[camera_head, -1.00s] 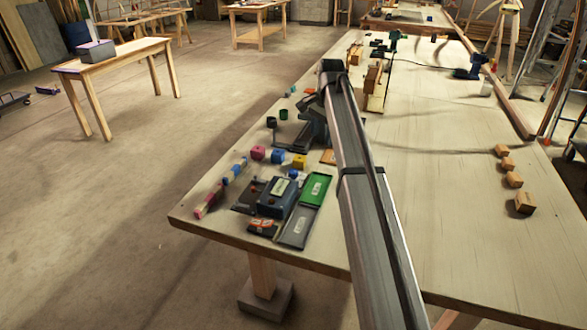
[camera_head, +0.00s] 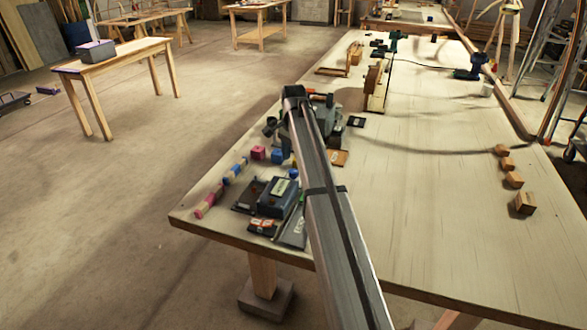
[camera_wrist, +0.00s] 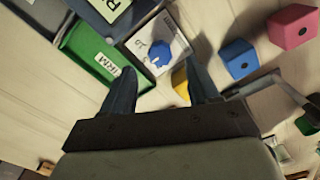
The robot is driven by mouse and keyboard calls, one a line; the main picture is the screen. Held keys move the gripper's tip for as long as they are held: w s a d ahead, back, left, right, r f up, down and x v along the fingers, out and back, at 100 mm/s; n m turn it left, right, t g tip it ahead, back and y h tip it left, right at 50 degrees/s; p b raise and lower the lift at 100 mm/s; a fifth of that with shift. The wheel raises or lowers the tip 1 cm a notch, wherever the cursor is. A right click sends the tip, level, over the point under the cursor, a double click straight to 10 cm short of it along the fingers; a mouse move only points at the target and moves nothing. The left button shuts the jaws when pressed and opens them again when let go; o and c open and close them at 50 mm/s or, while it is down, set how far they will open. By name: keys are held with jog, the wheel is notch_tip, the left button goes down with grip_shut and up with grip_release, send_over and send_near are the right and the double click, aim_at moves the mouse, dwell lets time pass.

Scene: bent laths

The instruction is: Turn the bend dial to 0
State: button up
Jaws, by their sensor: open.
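A blue knob (camera_wrist: 146,46), which looks like the bend dial, sits on a small white plate with dark marks in the wrist view. The marks are too small to read, so its setting cannot be told. My gripper (camera_wrist: 161,78) is open, its two dark fingers spread with nothing between them.
A green tray (camera_wrist: 84,56) and a dark blue box (camera_wrist: 112,8) border the plate. The box also shows in the head view (camera_head: 278,196). A yellow block (camera_wrist: 180,84) lies by the right finger, with blue (camera_wrist: 239,58) and pink (camera_wrist: 294,27) cubes beyond. The tabletop's right side is mostly clear.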

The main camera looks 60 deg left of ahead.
aim_at(294, 171)
jog(key=shift+f, duration=2.4)
jog(key=c, duration=1)
